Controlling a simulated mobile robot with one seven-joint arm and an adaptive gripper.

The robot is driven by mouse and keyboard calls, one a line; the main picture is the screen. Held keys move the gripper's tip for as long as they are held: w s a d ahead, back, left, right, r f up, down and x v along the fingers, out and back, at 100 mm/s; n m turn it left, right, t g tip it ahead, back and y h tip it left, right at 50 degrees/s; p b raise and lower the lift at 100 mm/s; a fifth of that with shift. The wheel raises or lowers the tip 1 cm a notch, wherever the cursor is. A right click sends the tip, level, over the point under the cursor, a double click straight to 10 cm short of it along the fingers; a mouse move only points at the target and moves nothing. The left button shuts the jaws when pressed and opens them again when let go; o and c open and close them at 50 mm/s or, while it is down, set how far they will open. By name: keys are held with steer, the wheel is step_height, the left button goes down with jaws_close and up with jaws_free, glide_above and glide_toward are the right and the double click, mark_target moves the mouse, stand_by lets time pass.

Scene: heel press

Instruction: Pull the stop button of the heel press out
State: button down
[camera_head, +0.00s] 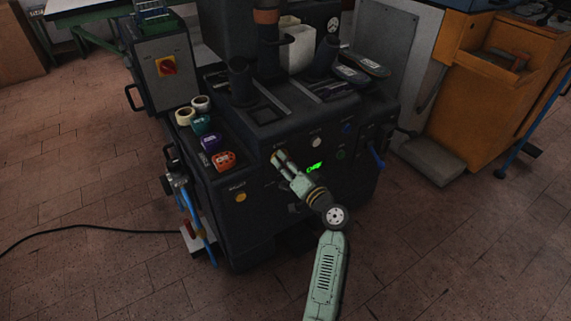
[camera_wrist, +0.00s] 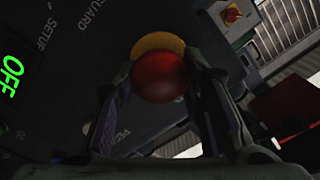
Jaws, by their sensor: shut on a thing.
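The stop button (camera_wrist: 160,76) is a red round knob with a yellow collar (camera_wrist: 158,43) behind it, in the middle of the wrist view. My gripper (camera_wrist: 162,80) has one finger on each side of the red knob and is shut on it. In the head view my gripper (camera_head: 277,158) reaches the upper front panel of the heel press (camera_head: 257,200). There it hides the button. The wrist view does not clearly show whether the knob is pushed in or out.
A green lit display (camera_head: 314,168) is right of my gripper on the panel; it reads OFF in the wrist view (camera_wrist: 12,78). Tape rolls (camera_head: 186,116) lie on the left ledge. A grey box with a red-yellow switch (camera_head: 165,66) stands behind.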

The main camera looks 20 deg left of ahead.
steer(key=shift+s, duration=0.1)
steer(key=c, duration=1)
jaws_free()
steer(key=shift+d, duration=0.1)
steer(key=v, duration=1.2)
